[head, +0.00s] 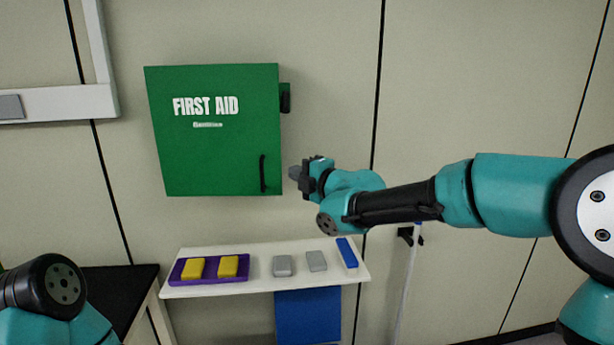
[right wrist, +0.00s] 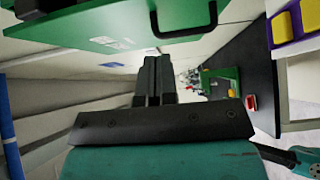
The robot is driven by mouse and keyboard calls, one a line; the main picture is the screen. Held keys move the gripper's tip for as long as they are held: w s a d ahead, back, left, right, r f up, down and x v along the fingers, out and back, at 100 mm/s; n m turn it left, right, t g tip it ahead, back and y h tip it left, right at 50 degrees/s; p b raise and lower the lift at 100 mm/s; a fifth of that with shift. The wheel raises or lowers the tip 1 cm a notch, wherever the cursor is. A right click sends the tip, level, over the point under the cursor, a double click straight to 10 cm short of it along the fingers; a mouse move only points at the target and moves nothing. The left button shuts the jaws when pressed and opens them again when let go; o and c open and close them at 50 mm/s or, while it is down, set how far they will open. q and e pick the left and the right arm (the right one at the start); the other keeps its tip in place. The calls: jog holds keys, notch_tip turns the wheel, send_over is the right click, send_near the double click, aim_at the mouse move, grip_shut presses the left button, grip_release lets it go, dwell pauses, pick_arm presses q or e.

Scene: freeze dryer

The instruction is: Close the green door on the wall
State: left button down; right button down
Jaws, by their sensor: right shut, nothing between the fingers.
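The green door (head: 215,130) of the wall cabinet reads FIRST AID and faces me, with a black upright handle (head: 263,173) at its lower right. A small green tab with a black latch (head: 286,97) sticks out past its right edge. I cannot tell whether the door sits fully flush. My right gripper (head: 296,172) is shut and empty, just right of the handle in the picture. My left gripper is out of view; only part of that arm shows.
A white shelf (head: 210,291) below the door holds a purple tray (head: 244,275) with two yellow blocks, two grey blocks (head: 282,266) and a blue block (head: 347,252). A black-topped table (head: 125,280) stands at lower left. The wall right of the door is bare.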

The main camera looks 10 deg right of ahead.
aim_at(276, 160)
jog(key=w, duration=0.2)
jog(key=w+a, duration=0.1)
jog(key=w, duration=0.1)
jog(key=w+a, duration=0.1)
jog(key=w, duration=0.2)
jog(key=shift+a, duration=0.25)
jog(key=shift+w, duration=0.45)
jog(key=shift+d, duration=0.1)
